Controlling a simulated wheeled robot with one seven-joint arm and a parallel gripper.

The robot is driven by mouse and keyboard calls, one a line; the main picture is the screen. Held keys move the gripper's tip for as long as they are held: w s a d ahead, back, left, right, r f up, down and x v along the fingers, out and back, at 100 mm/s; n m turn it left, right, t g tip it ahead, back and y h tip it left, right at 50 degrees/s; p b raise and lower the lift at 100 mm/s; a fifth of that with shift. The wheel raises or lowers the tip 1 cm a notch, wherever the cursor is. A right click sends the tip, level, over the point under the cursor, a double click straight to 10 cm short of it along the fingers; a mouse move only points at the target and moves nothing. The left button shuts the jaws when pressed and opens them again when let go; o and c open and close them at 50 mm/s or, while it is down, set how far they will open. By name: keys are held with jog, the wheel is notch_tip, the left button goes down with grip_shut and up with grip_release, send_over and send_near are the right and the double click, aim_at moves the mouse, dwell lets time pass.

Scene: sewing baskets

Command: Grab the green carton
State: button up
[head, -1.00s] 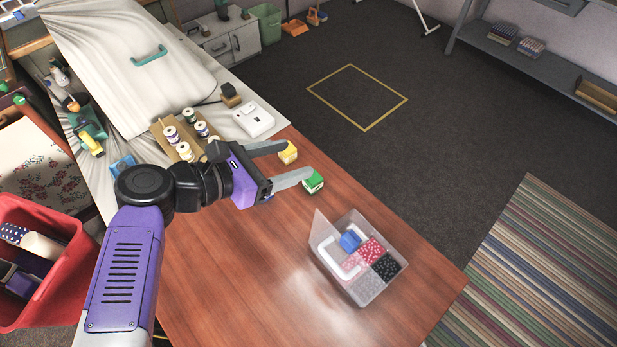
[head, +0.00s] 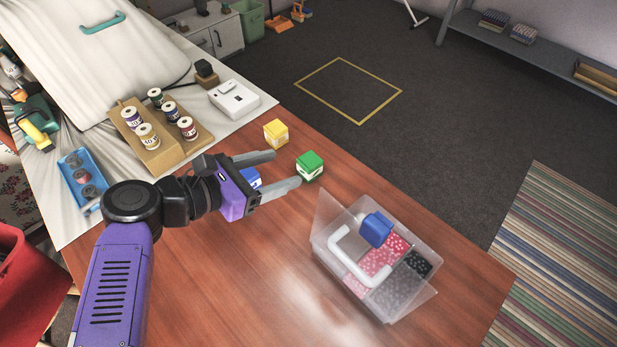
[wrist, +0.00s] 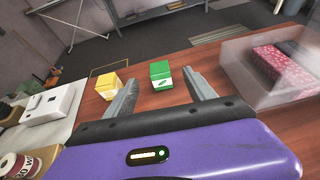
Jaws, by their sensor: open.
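The green carton (head: 310,166) is a small green and white box standing on the wooden table near its far edge. In the wrist view the green carton (wrist: 161,75) is ahead of my fingertips and between their lines. My gripper (head: 286,170) is open and empty, its two grey fingers pointing toward the carton. In the head view the nearer fingertip is close to the carton's lower left side; I cannot tell if they touch. In the wrist view my gripper (wrist: 163,84) shows both fingers spread apart.
A yellow carton (head: 276,133) stands left of the green one. A blue carton (head: 250,178) is partly hidden behind my gripper. A clear divided box (head: 330,240) with beads and a white handle stands to the right. Thread spools on a wooden rack (head: 150,152) stand at left.

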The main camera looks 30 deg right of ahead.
aim_at(307, 161)
jog(key=shift+d+f, duration=0.15)
jog(key=shift+f, duration=0.45)
jog(key=x, duration=0.7)
jog(key=shift+w+d, duration=0.15)
jog(key=shift+w, duration=0.15)
grip_shut()
